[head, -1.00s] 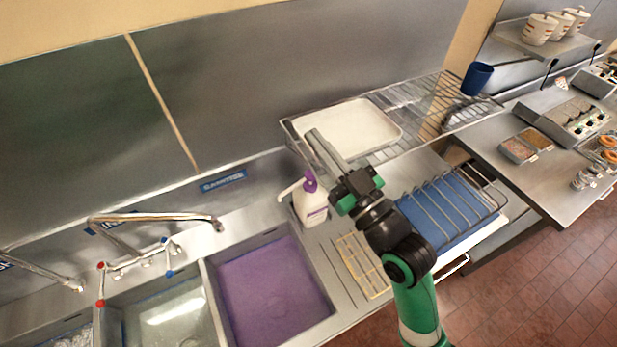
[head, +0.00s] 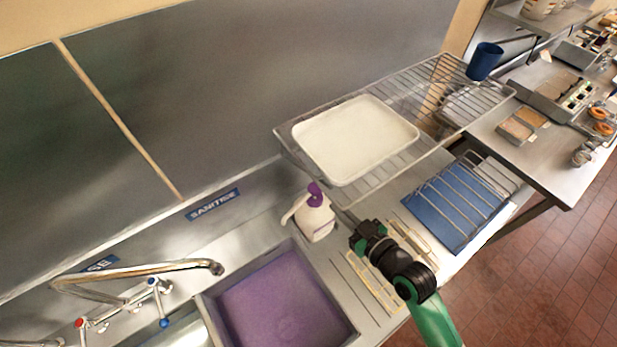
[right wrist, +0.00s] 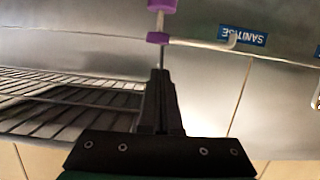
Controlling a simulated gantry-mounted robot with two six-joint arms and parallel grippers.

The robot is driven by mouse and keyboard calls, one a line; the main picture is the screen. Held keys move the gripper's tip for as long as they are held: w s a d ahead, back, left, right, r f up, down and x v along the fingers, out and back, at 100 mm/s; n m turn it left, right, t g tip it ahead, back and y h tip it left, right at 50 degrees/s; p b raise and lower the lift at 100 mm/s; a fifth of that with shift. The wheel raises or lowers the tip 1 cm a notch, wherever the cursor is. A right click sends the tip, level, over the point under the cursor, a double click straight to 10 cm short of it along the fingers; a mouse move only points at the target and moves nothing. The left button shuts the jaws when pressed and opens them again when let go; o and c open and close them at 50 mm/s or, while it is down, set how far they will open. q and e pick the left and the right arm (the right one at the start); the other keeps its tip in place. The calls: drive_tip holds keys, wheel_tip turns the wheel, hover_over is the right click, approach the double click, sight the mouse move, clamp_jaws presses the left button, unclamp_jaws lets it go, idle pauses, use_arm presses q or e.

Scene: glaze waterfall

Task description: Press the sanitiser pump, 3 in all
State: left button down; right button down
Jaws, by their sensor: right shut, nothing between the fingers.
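The sanitiser bottle (head: 315,222) is white with a purple pump head (head: 315,196) and a pale spout pointing left. It stands upright on the steel counter behind the purple-filled sink. My right gripper (head: 343,214) is just right of the bottle, its fingers shut and empty. In the right wrist view, purple pump parts (right wrist: 157,38) show just beyond the shut fingertips (right wrist: 160,74), with the spout running right. I cannot tell whether the fingers touch the bottle. My left gripper is not in view.
The purple sink (head: 285,305) lies in front of the bottle. A wire rack (head: 395,165) with a white tray (head: 355,138) is above and behind my right gripper. A blue rack (head: 455,208) stands to the right. A tap (head: 140,270) is at the left.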

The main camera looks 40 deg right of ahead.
sight(301, 205)
drive_tip(key=x, duration=0.9)
drive_tip(key=shift+w+f, duration=0.15)
drive_tip(key=shift+w, duration=0.1)
drive_tip(key=shift+f, duration=0.1)
